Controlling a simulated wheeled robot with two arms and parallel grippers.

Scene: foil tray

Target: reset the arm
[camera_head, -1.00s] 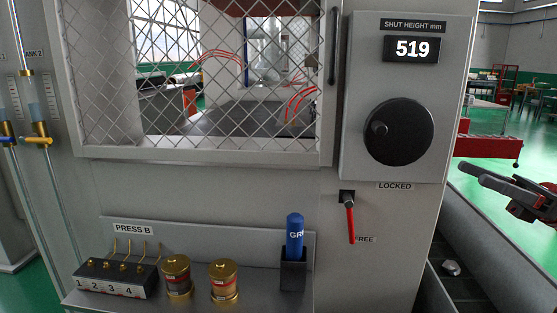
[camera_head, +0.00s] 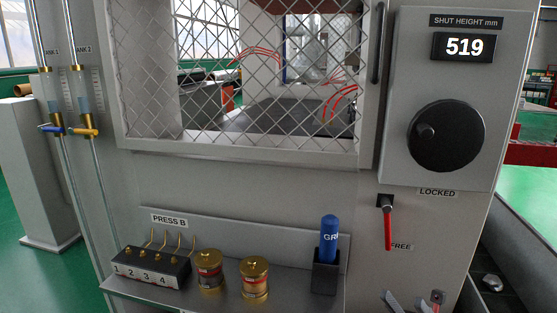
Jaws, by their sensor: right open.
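My right gripper (camera_head: 415,302) shows only as its two fingertips at the bottom edge of the head view, right of centre. The fingers stand apart and nothing shows between them. They appear below the red lock lever (camera_head: 389,228) on the front of the press (camera_head: 250,188). The rest of the gripper and its arm are cut off by the frame. My left gripper is not in view.
A shelf (camera_head: 320,303) holds a numbered block (camera_head: 150,267), two brass cylinders (camera_head: 209,270) (camera_head: 254,279) and a blue grease tube (camera_head: 329,238) in a black holder. A black handwheel (camera_head: 446,135) sits under the 519 display (camera_head: 464,47). Green floor is open at left.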

